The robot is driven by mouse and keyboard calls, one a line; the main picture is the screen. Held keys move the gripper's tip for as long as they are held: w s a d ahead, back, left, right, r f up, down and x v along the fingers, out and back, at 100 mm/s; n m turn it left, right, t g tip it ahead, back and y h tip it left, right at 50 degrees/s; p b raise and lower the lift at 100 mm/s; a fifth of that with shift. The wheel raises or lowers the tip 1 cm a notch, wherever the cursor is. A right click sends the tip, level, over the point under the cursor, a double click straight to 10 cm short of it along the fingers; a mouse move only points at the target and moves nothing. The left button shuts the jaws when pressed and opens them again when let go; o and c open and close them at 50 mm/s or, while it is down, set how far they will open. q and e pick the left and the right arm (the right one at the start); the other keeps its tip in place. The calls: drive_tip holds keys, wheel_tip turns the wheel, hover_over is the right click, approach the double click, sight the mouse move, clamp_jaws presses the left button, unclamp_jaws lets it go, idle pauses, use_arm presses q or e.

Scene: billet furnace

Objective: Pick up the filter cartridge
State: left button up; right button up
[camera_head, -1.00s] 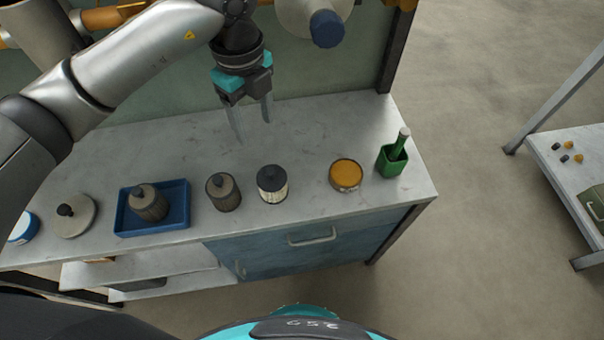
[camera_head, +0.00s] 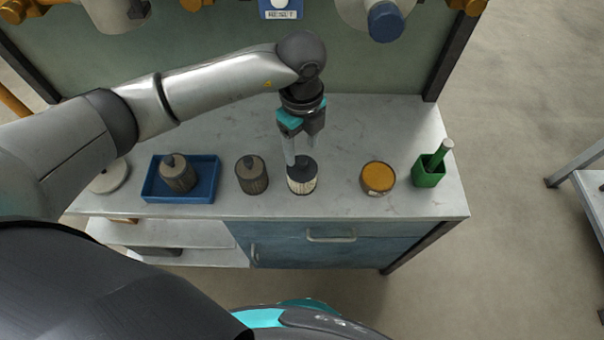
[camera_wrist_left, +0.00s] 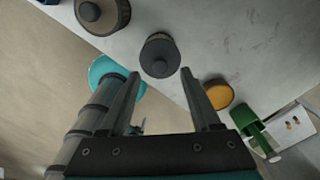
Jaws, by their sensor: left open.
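A filter cartridge with a dark cap and pale pleated side (camera_head: 302,182) stands upright on the bench, right of the middle. My left gripper (camera_head: 301,157) is open and empty, pointing down just above and behind this cartridge, with its fingertips overlapping the cap in the head view. In the left wrist view the dark cap (camera_wrist_left: 159,54) lies just beyond the two spread fingertips, centred between them. A brown-grey cartridge (camera_head: 252,177) stands to its left. Another brown-grey cartridge (camera_head: 178,176) stands in a blue tray (camera_head: 211,190). My right gripper is not in view.
An orange-topped round tin (camera_head: 378,177) and a green holder with a handle in it (camera_head: 428,174) stand to the right. A pale round lid (camera_head: 110,179) is at the far left, partly hidden by my arm. The bench behind the row is clear.

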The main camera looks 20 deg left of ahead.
sight(302, 160)
use_arm(q)
wheel_tip(302, 160, down, 4)
drive_tip(key=shift+r+b, duration=0.1)
drive_tip(key=shift+b, duration=0.2)
clamp_jaws()
idle(0.3)
idle(1.0)
